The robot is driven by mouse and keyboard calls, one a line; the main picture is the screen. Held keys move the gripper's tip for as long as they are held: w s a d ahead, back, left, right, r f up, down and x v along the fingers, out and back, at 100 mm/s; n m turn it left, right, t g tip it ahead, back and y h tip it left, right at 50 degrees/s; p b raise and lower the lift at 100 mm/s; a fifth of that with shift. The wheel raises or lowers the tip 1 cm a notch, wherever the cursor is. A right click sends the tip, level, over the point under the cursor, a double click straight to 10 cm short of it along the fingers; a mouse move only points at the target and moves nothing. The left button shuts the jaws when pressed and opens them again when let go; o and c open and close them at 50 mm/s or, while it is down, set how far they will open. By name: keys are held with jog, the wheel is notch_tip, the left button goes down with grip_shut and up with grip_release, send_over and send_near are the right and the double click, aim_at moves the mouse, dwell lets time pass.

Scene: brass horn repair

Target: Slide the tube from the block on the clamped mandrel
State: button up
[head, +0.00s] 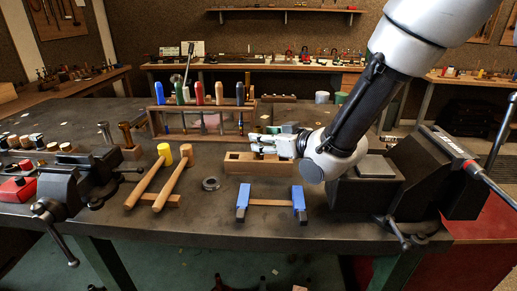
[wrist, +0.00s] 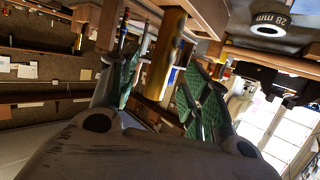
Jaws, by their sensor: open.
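The wooden block (head: 238,163), with square holes in its top, lies on the dark bench at centre. My gripper (head: 262,144) is just above the block's right part, reaching in from the right. The wrist view shows its two green-padded fingers spread open. A brass tube (wrist: 168,52) stands between them, with its far end by the wood of the block. I cannot tell whether either pad touches it. In the head view the tube is mostly hidden by the gripper. I cannot make out the clamped mandrel for certain in either view.
A dark vise (head: 83,182) stands at the left, a larger black one (head: 440,172) at the right. Two mallets (head: 165,182), a grey ring (head: 210,184) and a blue-ended stand (head: 270,203) lie in front. A tool rack (head: 203,120) stands behind the block.

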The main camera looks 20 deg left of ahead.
jog(key=x, duration=0.3)
jog(key=shift+w+a+f, duration=0.1)
jog(key=shift+a, duration=0.1)
grip_shut()
